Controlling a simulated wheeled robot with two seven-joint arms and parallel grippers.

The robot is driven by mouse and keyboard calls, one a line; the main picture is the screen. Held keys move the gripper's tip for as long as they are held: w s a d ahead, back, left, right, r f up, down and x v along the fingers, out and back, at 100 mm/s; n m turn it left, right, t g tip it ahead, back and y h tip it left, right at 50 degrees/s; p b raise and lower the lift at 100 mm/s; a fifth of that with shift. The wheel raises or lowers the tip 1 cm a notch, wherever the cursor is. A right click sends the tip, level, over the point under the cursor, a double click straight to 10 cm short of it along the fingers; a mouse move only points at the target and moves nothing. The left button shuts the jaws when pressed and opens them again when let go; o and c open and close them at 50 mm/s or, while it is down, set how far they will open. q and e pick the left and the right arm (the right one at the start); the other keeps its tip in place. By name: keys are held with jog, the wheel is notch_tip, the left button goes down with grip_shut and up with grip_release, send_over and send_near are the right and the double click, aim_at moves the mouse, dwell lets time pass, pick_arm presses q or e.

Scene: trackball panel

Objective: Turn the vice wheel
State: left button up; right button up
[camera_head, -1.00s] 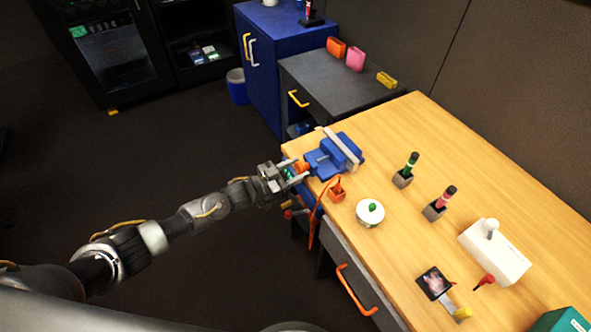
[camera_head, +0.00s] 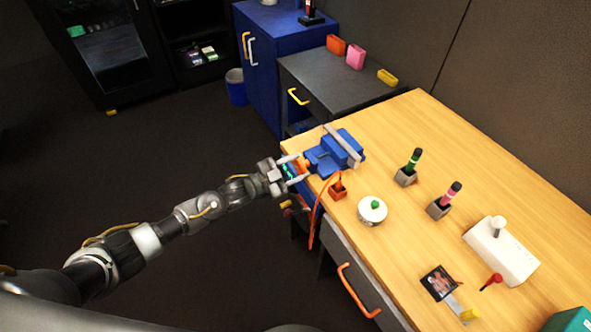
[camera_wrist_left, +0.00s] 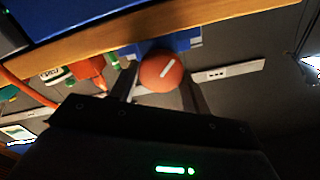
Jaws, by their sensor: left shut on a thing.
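The blue vice (camera_head: 325,158) sits at the near left corner of the wooden workbench, with a light grey jaw bar across it. Its orange-red wheel (camera_wrist_left: 161,72) faces my left wrist camera and carries a white line, tilted up to the right. My left gripper (camera_head: 302,169) is at the bench's left edge, shut on the wheel, with one finger on each side of it. In the head view the fingers hide most of the wheel. My right gripper is not in view.
On the workbench (camera_head: 440,135), an orange holder (camera_head: 337,190) with an orange cable and a round white box with a green knob (camera_head: 372,210) stand close to the vice. Two pens in holders and a white device (camera_head: 502,250) are farther right.

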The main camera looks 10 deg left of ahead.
pick_arm(q)
jog(key=shift+m, duration=0.6)
jog(key=shift+b, duration=0.3)
jog(key=o, duration=1)
jog(key=shift+c, duration=0.2)
jog(key=shift+s, duration=0.1)
jog(key=b+v, duration=0.2)
jog(key=v, duration=0.8)
jog(key=shift+s+a, duration=0.2)
jog(key=shift+a, duration=0.1)
